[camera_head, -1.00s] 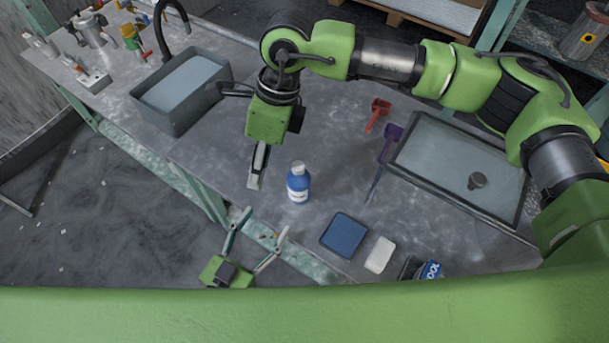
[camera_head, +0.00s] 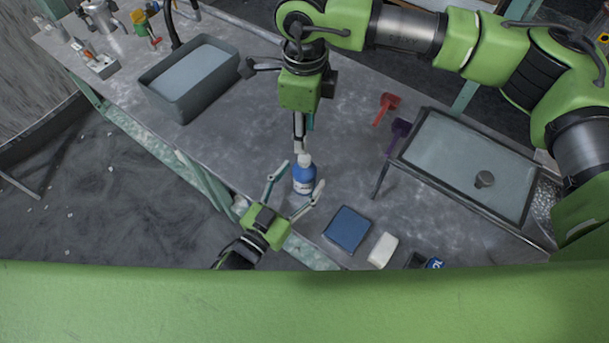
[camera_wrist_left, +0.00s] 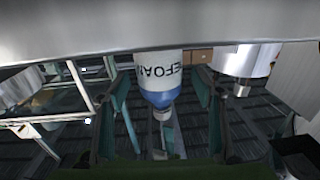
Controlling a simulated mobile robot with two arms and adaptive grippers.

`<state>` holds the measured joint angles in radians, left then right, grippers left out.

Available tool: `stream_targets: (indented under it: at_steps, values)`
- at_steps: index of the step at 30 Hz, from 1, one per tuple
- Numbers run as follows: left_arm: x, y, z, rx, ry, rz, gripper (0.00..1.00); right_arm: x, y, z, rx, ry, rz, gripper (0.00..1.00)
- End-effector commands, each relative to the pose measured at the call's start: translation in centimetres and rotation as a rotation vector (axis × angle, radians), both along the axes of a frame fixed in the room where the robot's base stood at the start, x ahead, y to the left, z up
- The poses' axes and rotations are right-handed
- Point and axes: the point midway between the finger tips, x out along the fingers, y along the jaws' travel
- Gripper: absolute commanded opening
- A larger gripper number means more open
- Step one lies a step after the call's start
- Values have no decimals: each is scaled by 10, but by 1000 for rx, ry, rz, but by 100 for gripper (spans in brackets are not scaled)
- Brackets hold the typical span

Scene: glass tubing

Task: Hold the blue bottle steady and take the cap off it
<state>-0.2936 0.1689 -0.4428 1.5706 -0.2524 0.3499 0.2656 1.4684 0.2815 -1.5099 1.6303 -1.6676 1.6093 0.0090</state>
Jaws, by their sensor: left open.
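The blue bottle (camera_head: 304,180) stands upright on the grey bench near its front edge. Its pale cap (camera_head: 305,159) is on top. My left gripper (camera_head: 302,176) is open, with a finger on either side of the bottle; I cannot tell whether either touches it. In the left wrist view the bottle (camera_wrist_left: 160,90) appears upside down between the fingers, its label reading part of "DEFOAM". My right gripper (camera_head: 300,148) points down from behind, its tips at or just above the cap. Its fingers are seen edge-on, so their gap is hidden.
A blue pad (camera_head: 347,229) and a white block (camera_head: 382,250) lie to the right of the bottle. Red (camera_head: 386,104) and purple (camera_head: 398,131) scoops lie further back, beside a large tray (camera_head: 410,158). A grey basin (camera_head: 180,103) stands at the left.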

Motion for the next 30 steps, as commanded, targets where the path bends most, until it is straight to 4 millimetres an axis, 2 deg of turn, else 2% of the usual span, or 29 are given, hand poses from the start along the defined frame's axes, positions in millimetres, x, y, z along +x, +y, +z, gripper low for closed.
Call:
stream_targets:
  at_steps: [6, 15, 17, 22, 26, 30]
  values:
    - [15, -10, 0, -1, 1, 0, 60, 0, 0, 0, 0, 0, 0, 34]
    - [17, -11, 0, 1, 1, 0, 60, 0, 0, 0, 1, 1, 1, 34]
    - [16, -11, 0, 1, 1, 0, 47, 0, 0, 0, 0, 0, 1, 34]
    - [16, -10, 0, 1, 1, 0, 3, 0, 0, 0, 0, 0, 0, 34]
    - [16, -10, 0, 1, 1, 0, 0, 0, 0, 0, 1, 1, -8, 34]
    - [16, -10, 0, 1, 1, 0, 0, -1, 1, 0, 0, 1, -95, 34]
